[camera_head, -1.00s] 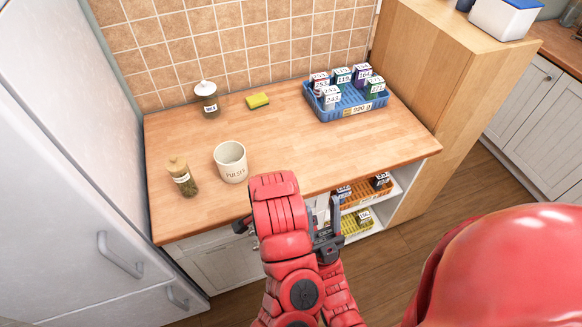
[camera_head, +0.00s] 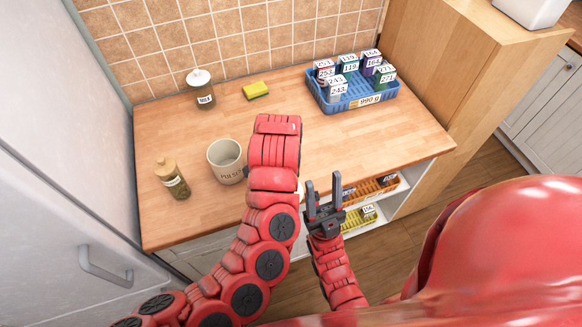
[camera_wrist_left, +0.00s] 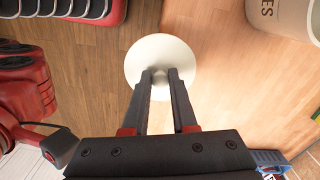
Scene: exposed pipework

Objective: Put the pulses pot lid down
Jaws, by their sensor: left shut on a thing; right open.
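The white round pulses pot lid (camera_wrist_left: 160,50) shows in the left wrist view. My left gripper (camera_wrist_left: 160,78) is shut on its knob, with the disc beyond the fingertips. In the head view, my left wrist hides the lid and the left fingers. The open pulses pot (camera_head: 226,162) stands upright without a lid on the wooden counter (camera_head: 310,125), left of my left wrist. Its rim area also shows in the left wrist view (camera_wrist_left: 285,14), apart from the lid. My right gripper (camera_head: 325,200) is open and empty by the counter's front edge.
A jar with a wooden stopper (camera_head: 172,178) stands left of the pot. A white-lidded jar (camera_head: 201,90) and a yellow sponge (camera_head: 256,91) are at the back. A blue basket (camera_head: 352,98) with several small boxes is at the back right. The counter's middle right is clear.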

